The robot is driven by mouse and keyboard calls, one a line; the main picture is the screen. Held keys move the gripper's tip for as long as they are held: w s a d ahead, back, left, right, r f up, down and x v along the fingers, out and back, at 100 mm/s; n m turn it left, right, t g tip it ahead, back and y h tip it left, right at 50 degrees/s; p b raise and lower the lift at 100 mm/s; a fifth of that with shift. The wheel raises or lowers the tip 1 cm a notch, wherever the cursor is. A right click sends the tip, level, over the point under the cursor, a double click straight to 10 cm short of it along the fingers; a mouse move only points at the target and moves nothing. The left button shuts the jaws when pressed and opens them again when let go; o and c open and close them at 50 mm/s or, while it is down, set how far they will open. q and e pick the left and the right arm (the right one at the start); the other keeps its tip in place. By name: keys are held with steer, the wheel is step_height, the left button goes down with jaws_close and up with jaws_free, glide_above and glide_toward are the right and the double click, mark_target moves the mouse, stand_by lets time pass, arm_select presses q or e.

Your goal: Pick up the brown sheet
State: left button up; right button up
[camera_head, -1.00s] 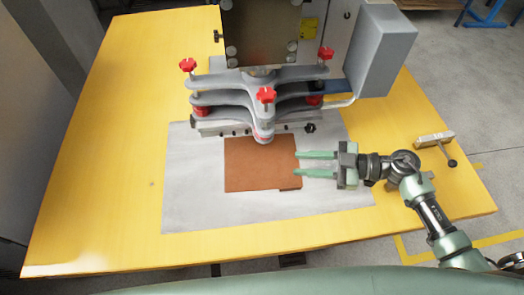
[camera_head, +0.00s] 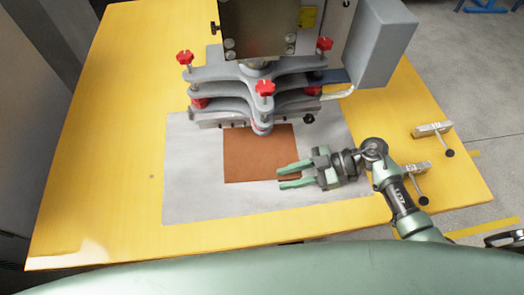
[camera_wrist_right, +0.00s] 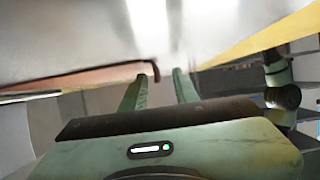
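The brown sheet (camera_head: 255,155) lies on the pale grey mat (camera_head: 195,190) under the front of the press. My right gripper (camera_head: 281,178) is at the sheet's lower right corner, its fingers pointing left across that corner. Its two fingers are apart, with a gap between them. In the right wrist view the sheet (camera_wrist_right: 85,76) shows as a thin brown edge at left, ending in a dark tip close to the left finger. The right gripper (camera_wrist_right: 160,82) is open there too. Its fingers hide the sheet's corner in the head view. My left gripper is not in view.
The grey press with red knobs (camera_head: 262,88) stands over the sheet's back edge. Metal blocks with black knobs (camera_head: 433,129) sit at the right edge of the yellow table (camera_head: 110,130). The table is clear at left.

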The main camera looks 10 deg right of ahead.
steer(key=shift+c, duration=0.3)
jaws_close()
stand_by(1.1)
